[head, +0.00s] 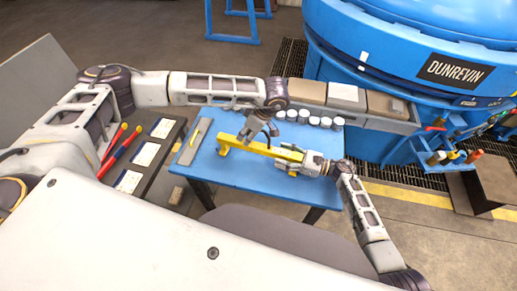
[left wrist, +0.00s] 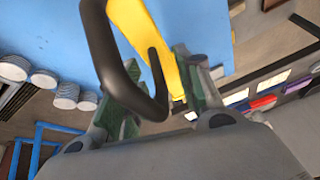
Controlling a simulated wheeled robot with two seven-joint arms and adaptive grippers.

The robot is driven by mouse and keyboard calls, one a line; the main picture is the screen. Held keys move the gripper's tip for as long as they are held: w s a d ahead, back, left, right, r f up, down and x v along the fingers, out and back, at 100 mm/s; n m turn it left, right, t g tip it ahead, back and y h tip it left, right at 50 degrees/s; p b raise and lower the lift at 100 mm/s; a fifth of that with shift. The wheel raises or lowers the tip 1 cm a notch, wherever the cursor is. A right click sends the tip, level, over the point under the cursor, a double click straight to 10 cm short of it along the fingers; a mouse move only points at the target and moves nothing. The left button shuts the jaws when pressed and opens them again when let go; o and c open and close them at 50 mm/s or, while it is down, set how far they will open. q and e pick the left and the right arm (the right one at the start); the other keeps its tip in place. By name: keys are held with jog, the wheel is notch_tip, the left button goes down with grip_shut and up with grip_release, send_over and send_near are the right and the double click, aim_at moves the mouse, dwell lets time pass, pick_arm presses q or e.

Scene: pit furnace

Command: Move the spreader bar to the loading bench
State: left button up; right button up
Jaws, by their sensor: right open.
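The yellow spreader bar (head: 262,149) lies across a blue bench (head: 232,180), with a yellow hook-like end at its left. My left gripper (head: 258,131) is over the bar's left half, beside a dark curved part. In the left wrist view, a black loop (left wrist: 109,75) crosses in front of the green finger pads, and the yellow bar (left wrist: 133,22) shows beyond and between them. I cannot tell whether the pads press on anything. My right gripper (head: 292,162) is open at the bar's right end, covering part of it.
Several white jars (head: 303,117) stand at the bench's back edge. A grey flat strip (head: 195,141) lies at its left. A dark board with white cards (head: 145,155) and red-yellow tools (head: 119,151) are left of the bench. A large blue furnace (head: 400,60) stands behind right. The bench's front is clear.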

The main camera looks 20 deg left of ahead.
pick_arm(q)
grip_shut()
pick_arm(e)
jog(key=c, duration=0.8)
grip_shut()
jog(key=shift+w+r, duration=0.1)
